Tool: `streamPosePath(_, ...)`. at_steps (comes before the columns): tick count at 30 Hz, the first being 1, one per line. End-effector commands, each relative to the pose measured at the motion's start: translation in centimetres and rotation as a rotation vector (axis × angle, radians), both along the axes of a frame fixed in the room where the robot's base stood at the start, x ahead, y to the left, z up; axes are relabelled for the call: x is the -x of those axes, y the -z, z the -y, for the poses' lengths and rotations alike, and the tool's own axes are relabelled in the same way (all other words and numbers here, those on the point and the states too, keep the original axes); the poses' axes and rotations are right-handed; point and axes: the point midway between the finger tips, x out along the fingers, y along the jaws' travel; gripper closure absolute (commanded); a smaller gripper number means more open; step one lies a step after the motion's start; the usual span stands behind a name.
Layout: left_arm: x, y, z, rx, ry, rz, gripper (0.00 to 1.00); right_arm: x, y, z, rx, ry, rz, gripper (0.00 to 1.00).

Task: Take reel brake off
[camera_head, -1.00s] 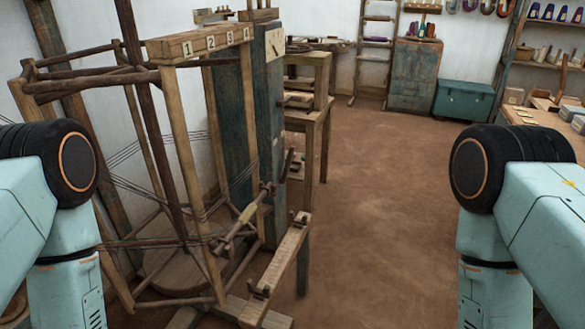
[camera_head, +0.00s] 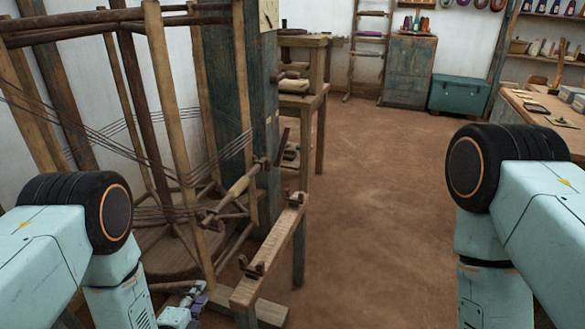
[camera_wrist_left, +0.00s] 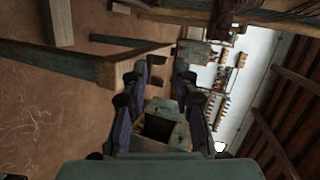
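The wooden reel (camera_head: 182,120) stands upright at the left in the head view, with dark threads around its posts. A short rod with a pale thick middle (camera_head: 237,187) slants beside its right-hand post. Below it is a sloping wooden bar (camera_head: 276,246) with two small dark brackets. I cannot tell which of these parts is the brake. My left gripper (camera_head: 188,304) is low at the reel's foot, left of the bar, partly cut off by the frame's bottom edge. In the left wrist view its purple-padded fingers (camera_wrist_left: 162,82) are apart, and I see no brake held between them. My right gripper is out of view.
A blue-grey post (camera_head: 228,80) stands behind the reel. A wooden bench (camera_head: 304,98) is behind that. Timber feet (camera_head: 262,310) lie on the floor below the bar. The brown floor (camera_head: 365,190) to the right is clear. A green chest (camera_head: 459,95) stands at the back.

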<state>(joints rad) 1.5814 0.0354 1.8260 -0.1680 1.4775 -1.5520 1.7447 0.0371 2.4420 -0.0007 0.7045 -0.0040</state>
Motion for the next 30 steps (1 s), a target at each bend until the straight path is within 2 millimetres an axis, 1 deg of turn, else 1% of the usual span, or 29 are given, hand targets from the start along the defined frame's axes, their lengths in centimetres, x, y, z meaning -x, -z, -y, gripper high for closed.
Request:
streamPosePath(1, -0.9, 0.8, 0.6, -0.07, 0.042, 0.061, 0.79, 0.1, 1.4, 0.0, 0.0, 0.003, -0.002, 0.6)
streamPosePath(3, -1.8, 0.8, 1.2, -0.156, 0.087, 0.132, 0.85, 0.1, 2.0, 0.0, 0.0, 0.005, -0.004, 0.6)
streamPosePath(6, -2.7, 0.5, 1.8, -0.24, 0.124, 0.202, 0.93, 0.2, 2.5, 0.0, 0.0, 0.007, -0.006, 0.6)
streamPosePath(9, -3.0, 0.3, 2.1, -0.281, 0.142, 0.235, 1.0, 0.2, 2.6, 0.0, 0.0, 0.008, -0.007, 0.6)
streamPosePath(30, -3.1, -0.1, 2.1, -0.29, 0.141, 0.238, 1.0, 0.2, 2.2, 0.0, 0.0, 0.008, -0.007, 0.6)
